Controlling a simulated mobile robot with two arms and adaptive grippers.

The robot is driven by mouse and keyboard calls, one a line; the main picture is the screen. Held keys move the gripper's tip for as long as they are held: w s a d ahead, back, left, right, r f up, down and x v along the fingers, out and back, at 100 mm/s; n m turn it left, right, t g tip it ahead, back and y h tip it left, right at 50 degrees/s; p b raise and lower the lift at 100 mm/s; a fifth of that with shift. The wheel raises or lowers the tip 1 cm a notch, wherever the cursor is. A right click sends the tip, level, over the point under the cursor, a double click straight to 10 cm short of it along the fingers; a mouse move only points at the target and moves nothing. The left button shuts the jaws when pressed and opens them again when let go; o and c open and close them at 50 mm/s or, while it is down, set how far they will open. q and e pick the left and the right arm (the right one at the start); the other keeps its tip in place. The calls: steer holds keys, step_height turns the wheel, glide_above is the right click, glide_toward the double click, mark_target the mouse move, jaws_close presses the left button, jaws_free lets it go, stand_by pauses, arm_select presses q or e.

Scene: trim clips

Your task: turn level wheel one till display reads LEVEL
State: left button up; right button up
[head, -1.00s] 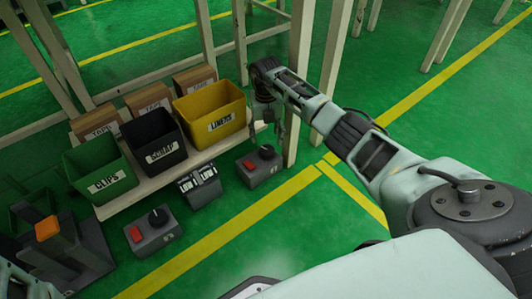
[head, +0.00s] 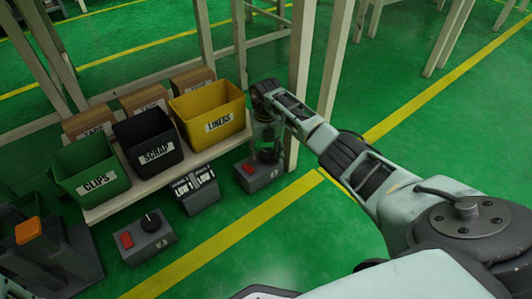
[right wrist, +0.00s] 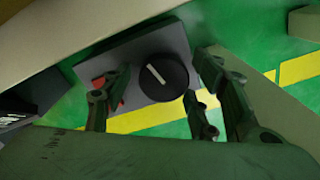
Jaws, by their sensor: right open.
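The right control box (head: 262,175) has a red button and a black wheel; in the right wrist view its black wheel (right wrist: 170,84) shows a pale pointer line. My right gripper (head: 268,152) is over this box and hides the wheel in the head view. In the right wrist view its open fingers (right wrist: 160,88) stand on either side of the wheel; contact cannot be told. A second control box (head: 148,240) with a black wheel stands front left, with nothing at it. The two-panel display (head: 197,190) between them reads LOW on both panels. My left gripper is not in view.
Bins marked CLIPS (head: 92,182), SCRAP (head: 155,155) and LINERS (head: 217,127) stand on a low shelf behind the boxes, with cardboard boxes (head: 143,98) behind. A table leg (head: 298,90) rises close to my right gripper. Green floor in front is clear.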

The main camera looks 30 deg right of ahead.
mark_target(266, 153)
steer(key=c, duration=1.1)
steer(key=shift+r+n+p, duration=0.15)
steer(key=shift+n+p, duration=0.3)
steer(key=shift+n, duration=0.05)
steer(key=o, duration=1.1)
step_height(266, 153, up, 12)
